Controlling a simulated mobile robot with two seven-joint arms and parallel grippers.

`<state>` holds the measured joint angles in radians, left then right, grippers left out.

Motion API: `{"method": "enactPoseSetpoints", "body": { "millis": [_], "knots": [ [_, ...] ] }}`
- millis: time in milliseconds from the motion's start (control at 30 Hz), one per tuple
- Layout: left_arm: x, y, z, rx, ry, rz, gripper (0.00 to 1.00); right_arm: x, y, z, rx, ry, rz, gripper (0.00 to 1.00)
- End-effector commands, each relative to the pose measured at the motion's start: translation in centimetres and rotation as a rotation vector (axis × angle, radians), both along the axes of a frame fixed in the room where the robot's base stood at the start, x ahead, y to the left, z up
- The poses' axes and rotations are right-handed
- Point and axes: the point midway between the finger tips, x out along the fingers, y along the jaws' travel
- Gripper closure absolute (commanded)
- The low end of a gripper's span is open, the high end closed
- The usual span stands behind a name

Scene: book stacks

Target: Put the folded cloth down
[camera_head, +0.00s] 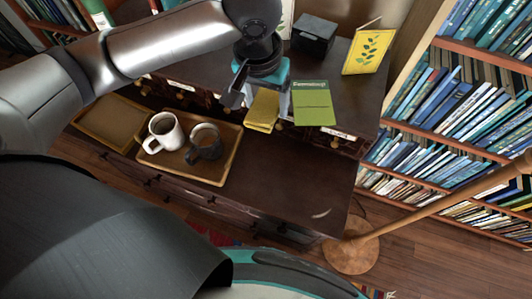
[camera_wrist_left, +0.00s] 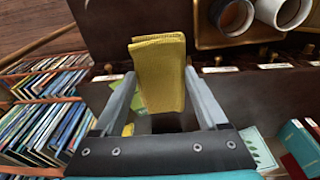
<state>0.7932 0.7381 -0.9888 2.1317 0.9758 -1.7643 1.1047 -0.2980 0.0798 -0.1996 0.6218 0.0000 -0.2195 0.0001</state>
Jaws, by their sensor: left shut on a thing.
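The folded cloth (camera_head: 263,110) is yellow. It is held in my left gripper (camera_head: 259,101), in front of the upper level of the dark cabinet (camera_head: 266,190). In the left wrist view the cloth (camera_wrist_left: 158,72) stands between the two grey fingers (camera_wrist_left: 160,103), which are shut on it. It sticks out beyond the fingertips. I cannot tell whether its lower edge touches anything. My right gripper is not in view.
A wooden tray (camera_head: 222,176) holds a white mug (camera_head: 164,132) and a dark mug (camera_head: 204,143). Another tray (camera_head: 104,121) lies left of it. A green book (camera_head: 313,103), a yellow card (camera_head: 368,51) and a black box (camera_head: 313,35) are close by. The cabinet's lower top is bare right of the trays.

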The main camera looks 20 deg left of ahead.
Motion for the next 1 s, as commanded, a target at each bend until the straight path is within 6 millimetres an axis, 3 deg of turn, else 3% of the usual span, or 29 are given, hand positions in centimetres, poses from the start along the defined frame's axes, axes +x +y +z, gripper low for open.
{"method": "enactPoseSetpoints", "body": {
  "millis": [33, 100, 433, 633, 1000],
  "knots": [
    [-0.3, -0.7, -0.5, -0.005, 0.012, -0.002, 0.85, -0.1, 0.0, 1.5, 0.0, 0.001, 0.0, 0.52],
    [-0.5, -1.4, -1.8, -0.004, 0.013, -0.004, 0.85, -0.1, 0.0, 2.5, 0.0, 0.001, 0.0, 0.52],
    [-2.1, -2.5, -5.9, 0.027, 0.021, -0.007, 0.85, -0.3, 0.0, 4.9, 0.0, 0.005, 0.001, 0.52],
    [-2.3, -2.5, -8.8, 0.036, 0.024, -0.005, 0.85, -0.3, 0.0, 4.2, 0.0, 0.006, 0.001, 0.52],
    [-2.3, -2.4, -18.7, 0.036, 0.023, -0.007, 0.85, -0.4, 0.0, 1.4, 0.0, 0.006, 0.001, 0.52]
  ]
}}
